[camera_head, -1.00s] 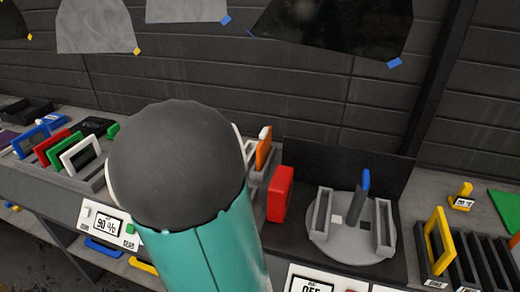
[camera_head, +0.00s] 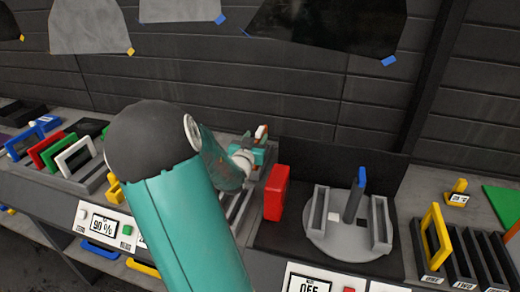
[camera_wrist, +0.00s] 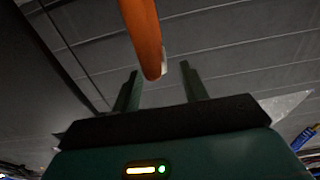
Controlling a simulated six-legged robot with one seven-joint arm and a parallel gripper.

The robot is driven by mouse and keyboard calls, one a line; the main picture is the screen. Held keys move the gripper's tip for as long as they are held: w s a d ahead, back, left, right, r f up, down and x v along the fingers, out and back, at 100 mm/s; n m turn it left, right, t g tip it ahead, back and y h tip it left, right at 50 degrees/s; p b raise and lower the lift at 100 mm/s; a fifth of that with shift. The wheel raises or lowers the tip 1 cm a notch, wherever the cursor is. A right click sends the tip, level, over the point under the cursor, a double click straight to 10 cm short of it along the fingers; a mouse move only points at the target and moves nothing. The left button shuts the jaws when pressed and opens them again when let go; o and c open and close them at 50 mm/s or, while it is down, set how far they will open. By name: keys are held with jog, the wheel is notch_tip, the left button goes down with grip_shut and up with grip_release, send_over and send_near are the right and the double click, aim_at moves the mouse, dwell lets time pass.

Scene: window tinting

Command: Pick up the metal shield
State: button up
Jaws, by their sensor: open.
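I cannot clearly tell which thing is the metal shield. My gripper (camera_head: 259,142) is at the slotted grey rack (camera_head: 237,203), behind and left of the red block. In the wrist view, my gripper (camera_wrist: 160,84) is open, its two fingers apart. An orange bar (camera_wrist: 143,32), probably the orange frame by the rack, comes down between the fingers in that view; I see no finger closed on it. In the head view, its orange-and-white top (camera_head: 262,131) shows by the gripper, the rest mostly hidden by my arm.
The red block (camera_head: 277,193) stands close right of the rack. A round grey fixture (camera_head: 340,245) with upright brackets and a blue-tipped post (camera_head: 356,195) is further right. A yellow frame (camera_head: 437,237) stands in a black rack. Coloured frames (camera_head: 75,157) stand left. Dark film (camera_head: 330,25) hangs above.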

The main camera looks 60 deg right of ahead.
jog(key=shift+w+d, duration=0.2)
jog(key=shift+d, duration=1.25)
grip_shut()
jog(key=shift+r, duration=0.15)
